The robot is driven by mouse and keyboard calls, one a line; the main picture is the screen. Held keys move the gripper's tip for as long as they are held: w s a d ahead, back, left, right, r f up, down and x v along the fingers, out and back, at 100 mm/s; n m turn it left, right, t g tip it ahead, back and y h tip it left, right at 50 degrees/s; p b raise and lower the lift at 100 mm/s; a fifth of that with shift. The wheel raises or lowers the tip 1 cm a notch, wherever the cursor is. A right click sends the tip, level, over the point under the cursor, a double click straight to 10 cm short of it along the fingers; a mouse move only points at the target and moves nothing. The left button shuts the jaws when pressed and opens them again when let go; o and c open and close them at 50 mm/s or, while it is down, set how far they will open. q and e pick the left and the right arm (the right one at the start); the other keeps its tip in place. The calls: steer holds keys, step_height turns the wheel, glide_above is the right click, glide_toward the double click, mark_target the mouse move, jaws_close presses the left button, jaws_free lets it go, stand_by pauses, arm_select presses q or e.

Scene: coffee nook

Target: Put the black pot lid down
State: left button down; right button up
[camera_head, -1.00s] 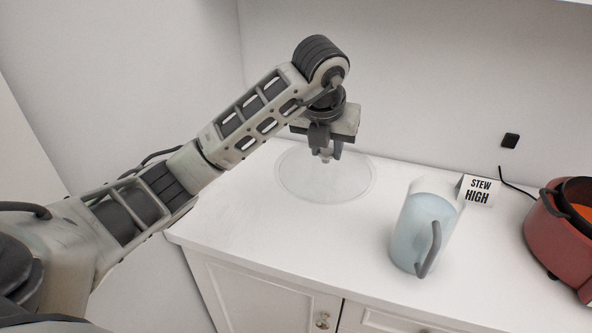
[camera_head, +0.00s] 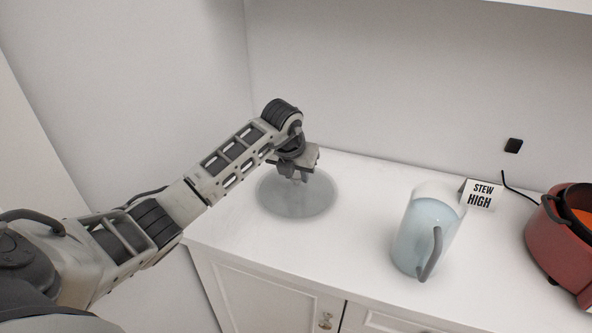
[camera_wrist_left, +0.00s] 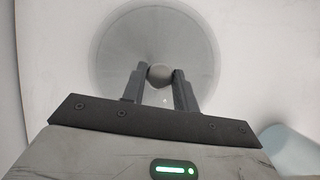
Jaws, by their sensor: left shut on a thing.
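The pot lid (camera_head: 290,207) is a round, see-through grey disc, not black, at the left end of the white counter. It looks level and at or just above the countertop; I cannot tell whether it touches. In the left wrist view the lid (camera_wrist_left: 118,55) shows as a hazy disc with a round grey knob (camera_wrist_left: 160,77) at its middle. My left gripper (camera_head: 294,180) points down over the lid and is shut on that knob, with one finger on each side in the wrist view (camera_wrist_left: 160,72). My right gripper is not in view.
A light blue see-through pitcher (camera_head: 418,238) with a grey handle stands right of the lid. Behind it is a "STEW HIGH" card (camera_head: 481,196). A red cooker (camera_head: 558,246) stands at the far right. Bare counter (camera_head: 362,190) lies between lid and pitcher.

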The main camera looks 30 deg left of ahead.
arm_select(q)
steer(key=c, duration=1.1)
jaws_free()
steer(key=v, duration=1.2)
